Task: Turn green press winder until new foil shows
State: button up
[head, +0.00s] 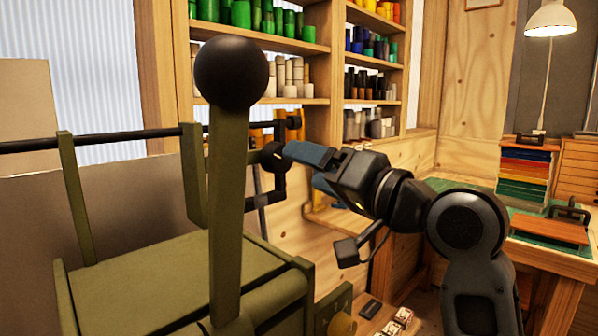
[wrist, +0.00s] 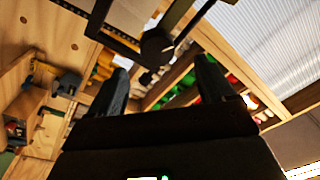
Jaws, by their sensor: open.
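The olive-green press (head: 135,265) fills the left of the head view, its upright lever topped by a black ball (head: 231,73). A black bar runs across behind the lever to the winder, a dark crank with a round black knob (head: 271,157). My gripper (head: 302,166) is open, its blue fingers pointing left at the knob. In the wrist view the knob (wrist: 157,47) shows just beyond and between the fingertips (wrist: 160,69); I see no contact. Whether the knob lies between the fingers in depth is unclear. The foil cannot be clearly made out.
Shelves of coloured foil rolls (head: 262,15) stand behind. A green-topped bench (head: 460,186) at right holds a stack of coloured trays (head: 525,180) under a lamp (head: 550,20). The press lever stands close left of the crank. Small items (head: 395,322) lie at the bottom.

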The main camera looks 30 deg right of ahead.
aim_at(283, 161)
jog(key=shift+w+a+n+g, duration=0.15)
jog(key=shift+w+a+n, duration=0.15)
jog(key=shift+w+n, duration=1)
jog(key=shift+w+a+n+g, duration=0.1)
jog(key=shift+w+a+n, duration=0.25)
jog(key=shift+w+n, duration=0.95)
jog(key=shift+w+a+n+g, duration=0.25)
jog(key=shift+w+n, duration=0.6)
jog(key=shift+n, duration=0.85)
jog(key=c, duration=1)
jog(key=shift+a, duration=0.1)
jog(key=shift+c, duration=0.2)
jog(key=shift+r+p, duration=0.1)
jog(key=shift+p, duration=0.25)
